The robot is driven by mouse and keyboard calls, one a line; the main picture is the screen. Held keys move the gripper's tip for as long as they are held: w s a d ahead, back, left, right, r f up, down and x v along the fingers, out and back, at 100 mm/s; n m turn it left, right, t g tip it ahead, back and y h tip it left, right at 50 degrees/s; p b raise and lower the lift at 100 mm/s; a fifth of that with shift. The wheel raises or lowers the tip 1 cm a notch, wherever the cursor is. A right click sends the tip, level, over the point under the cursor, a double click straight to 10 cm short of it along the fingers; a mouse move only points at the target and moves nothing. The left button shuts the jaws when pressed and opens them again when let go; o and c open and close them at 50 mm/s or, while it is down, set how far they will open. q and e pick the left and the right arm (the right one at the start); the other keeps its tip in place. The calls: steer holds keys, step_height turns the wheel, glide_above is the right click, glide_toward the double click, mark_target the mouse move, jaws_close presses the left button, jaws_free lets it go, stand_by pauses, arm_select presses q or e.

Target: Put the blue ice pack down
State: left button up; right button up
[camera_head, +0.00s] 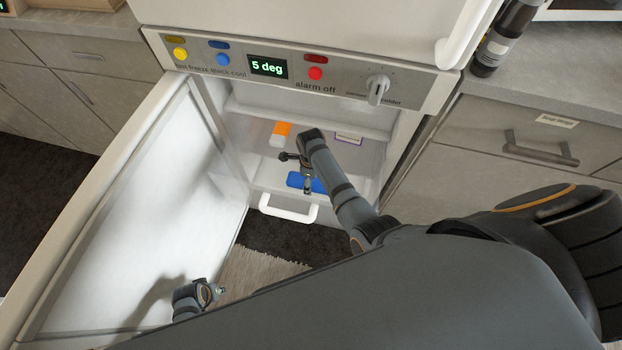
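The blue ice pack (295,180) lies low inside the open fridge compartment, just behind the white handle (288,212). My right gripper (295,172) reaches in over it. Its two fingers are spread apart, one pointing left and one pointing down in front of the pack. The finger and wrist hide part of the pack, and I cannot tell whether they touch it. My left gripper (218,291) is low at the bottom left, near the open door, mostly hidden by its own wrist and far from the pack.
An orange and white carton (280,134) and a purple-edged label (348,138) are further back inside. The open fridge door (130,215) stands on the left. The control panel (300,70) reads "5 deg". A drawer unit (530,140) and a dark bottle (503,40) are on the right.

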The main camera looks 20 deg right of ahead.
steer(key=shift+r, duration=0.1)
steer(key=shift+r, duration=0.35)
step_height(320, 180, up, 3)
steer(key=shift+r+p, duration=0.1)
steer(key=shift+p, duration=0.85)
arm_select(q)
steer(key=s+a+f+p, duration=0.1)
steer(key=s+f+p, duration=0.1)
steer(key=s+f, duration=0.3)
steer(key=shift+s+a, duration=0.35)
steer(key=shift+s, duration=0.75)
arm_select(e)
step_height(320, 180, up, 8)
arm_select(q)
steer(key=shift+r, duration=0.1)
arm_select(e)
steer(key=shift+r, duration=0.1)
